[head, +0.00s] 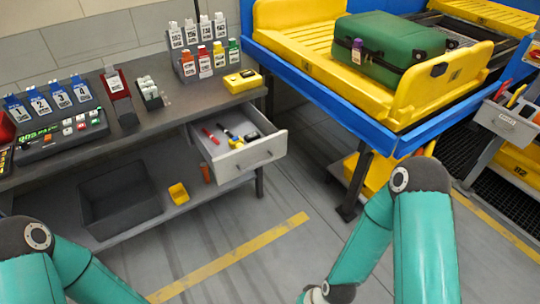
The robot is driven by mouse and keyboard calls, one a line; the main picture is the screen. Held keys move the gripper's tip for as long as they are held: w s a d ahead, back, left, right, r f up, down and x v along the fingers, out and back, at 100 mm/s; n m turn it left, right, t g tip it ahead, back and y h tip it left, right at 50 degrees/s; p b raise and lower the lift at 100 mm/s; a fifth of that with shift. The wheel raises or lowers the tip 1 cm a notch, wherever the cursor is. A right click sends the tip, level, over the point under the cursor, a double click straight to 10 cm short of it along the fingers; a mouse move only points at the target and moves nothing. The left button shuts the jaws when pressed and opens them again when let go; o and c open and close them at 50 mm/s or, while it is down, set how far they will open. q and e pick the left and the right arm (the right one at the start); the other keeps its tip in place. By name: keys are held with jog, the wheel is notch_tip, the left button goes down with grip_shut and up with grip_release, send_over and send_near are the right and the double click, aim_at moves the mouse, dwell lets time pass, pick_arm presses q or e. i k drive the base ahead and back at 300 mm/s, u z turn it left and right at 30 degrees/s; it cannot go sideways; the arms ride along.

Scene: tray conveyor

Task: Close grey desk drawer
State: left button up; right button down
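The grey desk drawer (246,162) stands pulled open under the right end of the dark desk (139,130). Its light front panel with a small handle faces the lower right. Inside lie a red item (210,135), a dark marker-like item (226,132) and small yellow pieces (251,136). My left arm shows at the lower left and my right arm at the lower right. Both grippers are outside the picture or hidden, so their fingers cannot be seen. Neither arm touches the drawer in this view.
A yellow tray (398,112) with a green suitcase (386,45) sits on the blue-framed conveyor (300,72) right of the desk. A dark bin (120,198) and a yellow block (178,193) are on the lower shelf. The floor before the drawer is clear.

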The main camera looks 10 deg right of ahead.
aim_at(227, 164)
jog(key=i, duration=1)
jog(key=u, duration=0.05)
